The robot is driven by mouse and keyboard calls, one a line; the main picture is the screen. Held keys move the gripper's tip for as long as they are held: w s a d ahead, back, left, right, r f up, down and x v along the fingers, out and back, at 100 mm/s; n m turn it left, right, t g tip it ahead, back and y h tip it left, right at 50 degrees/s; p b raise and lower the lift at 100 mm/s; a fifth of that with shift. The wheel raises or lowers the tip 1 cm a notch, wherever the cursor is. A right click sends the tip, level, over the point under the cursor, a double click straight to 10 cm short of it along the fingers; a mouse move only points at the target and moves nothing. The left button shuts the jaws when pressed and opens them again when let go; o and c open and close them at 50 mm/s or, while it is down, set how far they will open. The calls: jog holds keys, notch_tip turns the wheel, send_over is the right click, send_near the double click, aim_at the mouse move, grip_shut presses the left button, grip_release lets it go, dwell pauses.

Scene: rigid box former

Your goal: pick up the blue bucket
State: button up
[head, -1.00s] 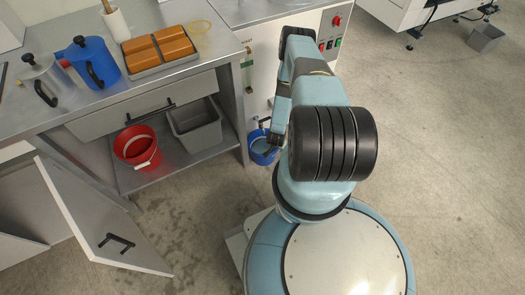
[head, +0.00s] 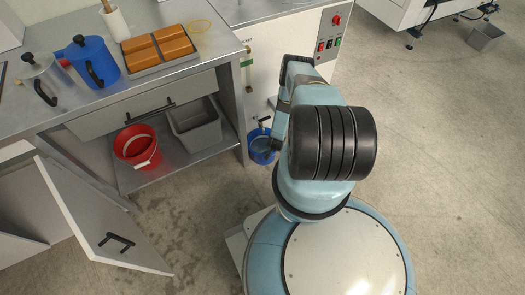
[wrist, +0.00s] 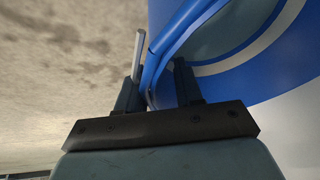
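The blue bucket (head: 262,150) stands on the floor at the foot of the white machine, partly hidden by my arm in the head view. In the wrist view the bucket (wrist: 250,75) fills the upper right, close up, with a pale band on its wall. My gripper (wrist: 158,88) has its two dark fingers apart, with the bucket's blue rim edge running between them. I cannot tell whether either finger touches it. A thin grey rod, perhaps the handle, rises beside the left finger. In the head view my fingers are not clearly visible.
A white machine (head: 282,60) stands behind the bucket. To the left is a grey bench (head: 215,55) with a red bucket (head: 136,148) and a grey bin (head: 200,135) on its lower shelf. A cabinet door (head: 95,225) hangs open at lower left.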

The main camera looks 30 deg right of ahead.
jog(key=shift+f, duration=0.1)
jog(key=shift+c, duration=0.4)
grip_shut()
jog(key=shift+w+d, duration=0.15)
jog(key=shift+w, duration=0.05)
dwell(0.8)
